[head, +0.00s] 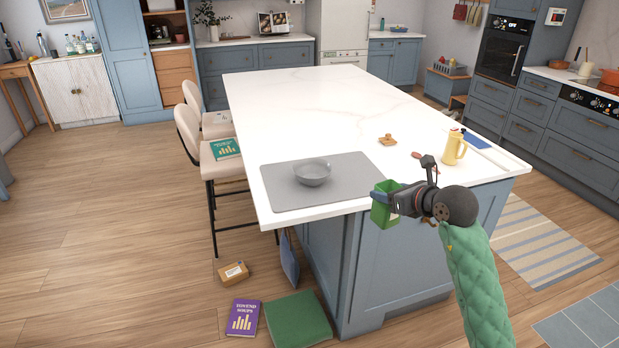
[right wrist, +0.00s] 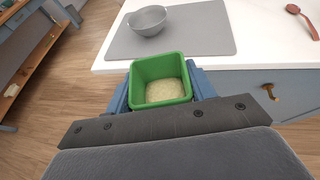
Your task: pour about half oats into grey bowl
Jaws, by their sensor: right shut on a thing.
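The grey bowl (head: 312,172) stands upright on a grey mat (head: 280,196) at the near left corner of the white island; it also shows at the top of the right wrist view (right wrist: 148,20). It looks empty from the head view. My right gripper (head: 384,196) is shut on a green square container (head: 383,214), just off the island's near edge and right of the mat. In the right wrist view the open-topped container (right wrist: 159,68) looks roughly upright, with pale oats (right wrist: 165,90) in its bottom. My left gripper is not in view.
On the island (head: 330,110) are a yellow jug (head: 454,148), a small brown item (head: 387,140) and a red spoon-like utensil (right wrist: 303,16). Two chairs (head: 215,160) stand at the left side. A box (head: 233,272), a purple book (head: 243,317) and a green item (head: 297,320) lie on the floor.

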